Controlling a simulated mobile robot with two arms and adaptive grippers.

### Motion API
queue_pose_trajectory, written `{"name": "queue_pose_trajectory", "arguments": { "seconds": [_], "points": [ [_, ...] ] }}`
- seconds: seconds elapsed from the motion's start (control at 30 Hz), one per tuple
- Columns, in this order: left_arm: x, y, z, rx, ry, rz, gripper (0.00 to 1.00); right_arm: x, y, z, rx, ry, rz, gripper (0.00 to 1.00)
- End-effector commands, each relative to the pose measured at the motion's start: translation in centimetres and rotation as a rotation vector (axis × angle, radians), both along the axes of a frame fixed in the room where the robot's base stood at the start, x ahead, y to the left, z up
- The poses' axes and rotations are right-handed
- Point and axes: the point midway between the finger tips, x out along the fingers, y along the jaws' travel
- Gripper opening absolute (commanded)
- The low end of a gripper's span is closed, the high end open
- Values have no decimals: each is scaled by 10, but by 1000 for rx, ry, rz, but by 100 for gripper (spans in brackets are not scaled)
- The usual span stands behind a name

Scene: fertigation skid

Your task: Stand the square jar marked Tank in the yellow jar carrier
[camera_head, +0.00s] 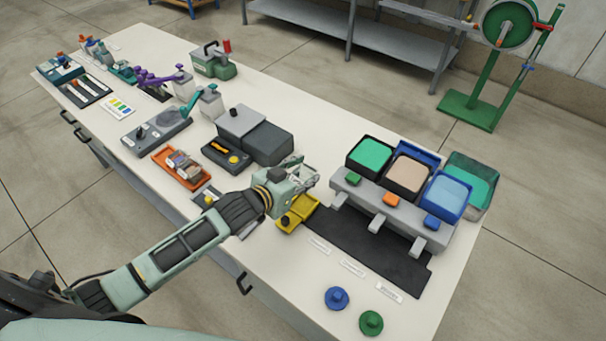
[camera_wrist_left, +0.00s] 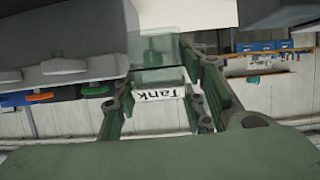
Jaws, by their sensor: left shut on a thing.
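The square jar marked Tank (camera_wrist_left: 158,78) is clear, with a white label that reads upside down in the left wrist view. My left gripper (camera_head: 304,178) is shut on it, with a finger on each side. In the head view the jar is mostly hidden by the gripper and hard to make out. The yellow jar carrier (camera_head: 303,213) sits on the bench just below the gripper in the picture, partly covered by the gripper and wrist. The gripper appears above bench level. My right gripper is not in view.
A grey dispenser (camera_head: 375,210) with green, beige and blue bins stands right of the gripper, above a black mat (camera_head: 372,250). Dark grey boxes (camera_head: 268,144) stand behind. An orange tray (camera_head: 181,167) lies to the left. Blue (camera_head: 336,297) and green (camera_head: 371,322) knobs lie in front.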

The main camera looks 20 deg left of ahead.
Motion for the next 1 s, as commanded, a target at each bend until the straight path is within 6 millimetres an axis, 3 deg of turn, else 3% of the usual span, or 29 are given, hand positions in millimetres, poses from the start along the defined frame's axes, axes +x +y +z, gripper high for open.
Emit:
{"name": "queue_pose_trajectory", "arguments": {
  "seconds": [0.23, 0.63, 1.0],
  "points": [
    [0, 0, -30, 1, 0, 0, 0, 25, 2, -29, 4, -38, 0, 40],
    [-1, 0, -69, 0, 0, -1, 0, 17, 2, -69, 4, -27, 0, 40],
    [0, 0, -80, 0, -1, 0, 0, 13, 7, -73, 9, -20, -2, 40]
  ]
}}
